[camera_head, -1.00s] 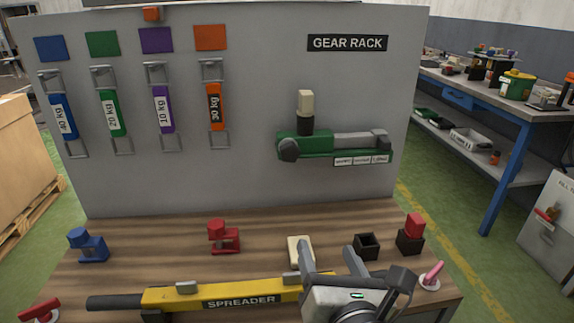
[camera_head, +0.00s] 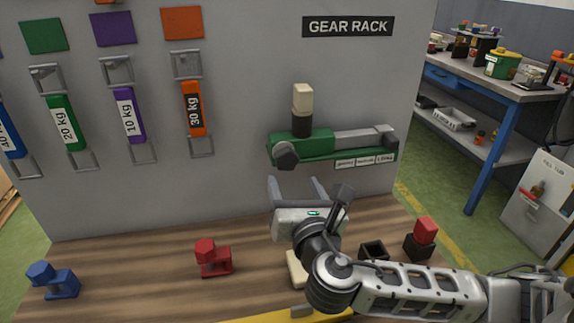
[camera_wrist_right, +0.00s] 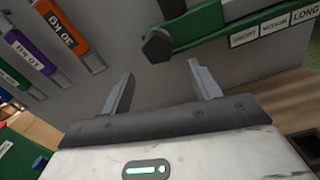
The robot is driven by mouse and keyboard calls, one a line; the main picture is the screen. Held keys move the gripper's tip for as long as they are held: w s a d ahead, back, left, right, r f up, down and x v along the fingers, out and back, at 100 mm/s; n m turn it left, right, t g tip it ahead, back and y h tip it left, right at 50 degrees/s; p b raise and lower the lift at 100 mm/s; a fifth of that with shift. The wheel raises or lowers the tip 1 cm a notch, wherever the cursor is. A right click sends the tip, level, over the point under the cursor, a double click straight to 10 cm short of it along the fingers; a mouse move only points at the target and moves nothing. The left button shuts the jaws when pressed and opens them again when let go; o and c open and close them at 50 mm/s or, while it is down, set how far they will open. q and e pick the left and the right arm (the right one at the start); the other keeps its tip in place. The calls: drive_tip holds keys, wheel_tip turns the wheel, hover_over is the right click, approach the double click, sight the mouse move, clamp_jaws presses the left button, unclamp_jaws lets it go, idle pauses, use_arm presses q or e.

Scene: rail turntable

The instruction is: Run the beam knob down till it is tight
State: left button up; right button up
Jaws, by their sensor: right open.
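A green holder (camera_head: 302,147) is mounted on the grey panel under the GEAR RACK sign. It carries a grey bar (camera_head: 362,137) and a block with a cream top and black base (camera_head: 302,110). A dark faceted knob (camera_head: 286,155) sits at its left end; the knob also shows at the top of the right wrist view (camera_wrist_right: 157,45). A yellow spreader beam (camera_head: 335,316) is mostly cut off at the bottom edge. My right gripper (camera_head: 294,183) is open and empty, just below the knob and apart from it. My left gripper is not in view.
On the wooden bench stand a blue clamp (camera_head: 53,279), a red clamp (camera_head: 213,257), a cream block (camera_head: 296,268) partly behind my arm, an open black box (camera_head: 373,251) and a red block in a black holder (camera_head: 424,233). Weight straps (camera_head: 193,108) hang at left.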

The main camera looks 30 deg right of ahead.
sight(287, 168)
drive_tip(key=x, duration=0.6)
drive_tip(key=shift+w, duration=0.2)
drive_tip(key=shift+c, duration=0.3)
drive_tip(key=c, duration=0.9)
